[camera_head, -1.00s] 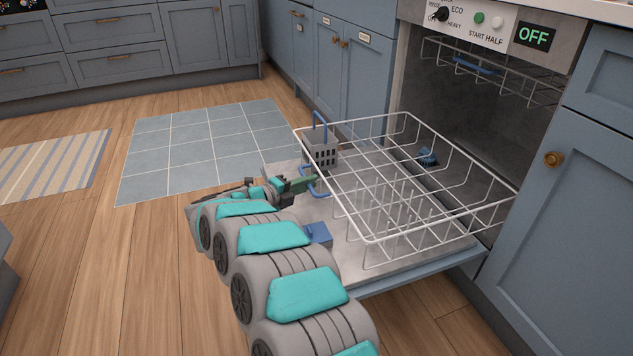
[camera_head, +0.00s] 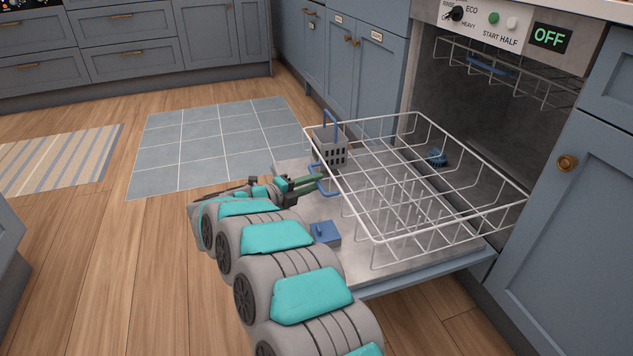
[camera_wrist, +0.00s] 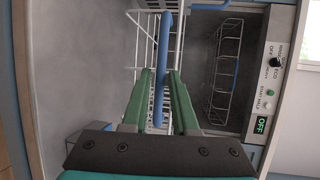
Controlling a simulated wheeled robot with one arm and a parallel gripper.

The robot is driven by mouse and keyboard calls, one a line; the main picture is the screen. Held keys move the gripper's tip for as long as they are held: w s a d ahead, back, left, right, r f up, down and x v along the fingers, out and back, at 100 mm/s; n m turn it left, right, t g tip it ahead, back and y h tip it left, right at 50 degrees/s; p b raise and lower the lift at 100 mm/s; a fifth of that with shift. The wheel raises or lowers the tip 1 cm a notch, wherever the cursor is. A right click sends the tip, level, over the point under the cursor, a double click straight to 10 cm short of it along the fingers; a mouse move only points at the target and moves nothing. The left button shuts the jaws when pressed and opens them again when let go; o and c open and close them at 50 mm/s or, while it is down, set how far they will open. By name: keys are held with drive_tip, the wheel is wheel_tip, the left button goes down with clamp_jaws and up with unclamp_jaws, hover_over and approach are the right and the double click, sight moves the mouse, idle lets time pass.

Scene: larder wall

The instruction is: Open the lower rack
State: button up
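The lower rack (camera_head: 435,245) is a white wire basket. It stands pulled out of the dishwasher over the lowered door (camera_head: 450,262). Its blue handle (camera_head: 326,189) is at the front side, facing my arm. My gripper (camera_head: 322,179) is at this handle in the head view. In the wrist view, the green fingers of my gripper (camera_wrist: 162,73) stand apart, with the blue handle bar (camera_wrist: 164,45) between them. Narrow gaps seem to show on both sides of the bar. Whether either finger touches it is hard to see.
A grey cutlery basket (camera_head: 330,152) with a blue loop is at the rack's left corner. A blue box (camera_head: 325,233) is on the door. The upper rack (camera_head: 500,75) is inside the dishwasher. The panel (camera_head: 550,37) reads OFF. Wooden floor lies free at left.

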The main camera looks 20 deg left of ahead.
drive_tip(key=v, duration=0.6)
